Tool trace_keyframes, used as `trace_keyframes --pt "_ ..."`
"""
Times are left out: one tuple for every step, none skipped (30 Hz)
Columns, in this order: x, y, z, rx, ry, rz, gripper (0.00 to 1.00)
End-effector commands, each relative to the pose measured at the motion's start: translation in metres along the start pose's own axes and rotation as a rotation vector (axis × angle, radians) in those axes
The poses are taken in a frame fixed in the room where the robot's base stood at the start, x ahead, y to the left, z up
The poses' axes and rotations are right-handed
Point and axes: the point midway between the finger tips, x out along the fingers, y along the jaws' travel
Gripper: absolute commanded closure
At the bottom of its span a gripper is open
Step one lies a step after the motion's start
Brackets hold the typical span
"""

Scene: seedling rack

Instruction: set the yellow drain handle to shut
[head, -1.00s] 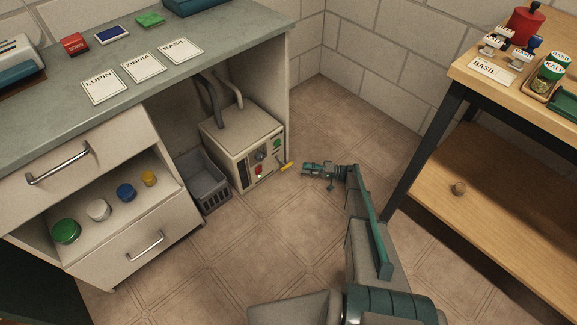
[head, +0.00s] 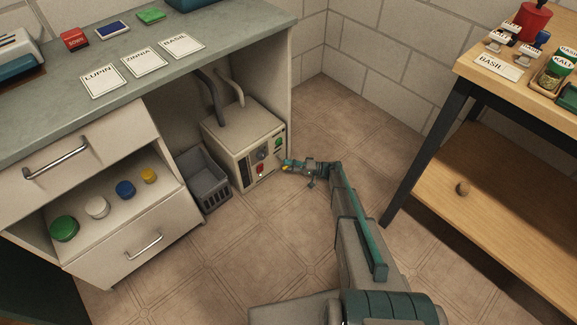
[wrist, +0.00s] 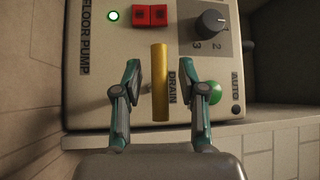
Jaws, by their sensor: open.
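The yellow drain handle (wrist: 160,82) is on the front panel of the floor pump box (wrist: 90,60). In the wrist view it lies along the gripper's line, running up and down the picture beside the word DRAIN. My gripper (wrist: 161,88) is open, with one finger on each side of the handle and a visible gap to both. In the head view my gripper (head: 287,166) is low at the front of the pump box (head: 240,145) and hides most of the handle.
A grey basket (head: 208,180) stands left of the box. The floor to the right is clear.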

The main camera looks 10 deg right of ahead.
Motion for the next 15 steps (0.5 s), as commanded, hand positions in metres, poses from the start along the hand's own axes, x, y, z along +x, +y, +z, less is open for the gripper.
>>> trace_keyframes --pt "-0.0001 0.0000 -0.0001 0.000 0.000 0.000 0.62" --pt "-0.0001 0.0000 -0.0001 0.000 0.000 0.000 0.67" --pt "-0.0001 0.0000 0.0000 0.000 0.000 0.000 0.74" --pt "-0.0002 0.0000 0.0000 0.000 0.000 0.000 0.79" --pt "-0.0002 0.0000 0.0000 0.000 0.000 0.000 0.84" --pt "-0.0002 0.0001 0.0000 0.000 0.000 0.000 0.90" --pt "-0.0002 0.0001 0.0000 0.000 0.000 0.000 0.95" --pt "-0.0002 0.0001 0.0000 0.000 0.000 0.000 1.00" --pt "-0.0002 0.0001 0.0000 0.000 0.000 0.000 1.00" --pt "-0.0002 0.0001 0.0000 0.000 0.000 0.000 1.00" --pt "-0.0002 0.0001 0.0000 0.000 -0.001 0.000 1.00" --pt "-0.0002 0.0000 0.0000 0.000 0.000 0.000 1.00" --pt "-0.0002 0.0000 0.0000 0.000 0.000 0.000 1.00" --pt "-0.0002 0.0000 0.0000 0.000 0.000 0.000 1.00" --pt "-0.0002 0.0000 0.0000 0.000 -0.001 0.000 1.00"
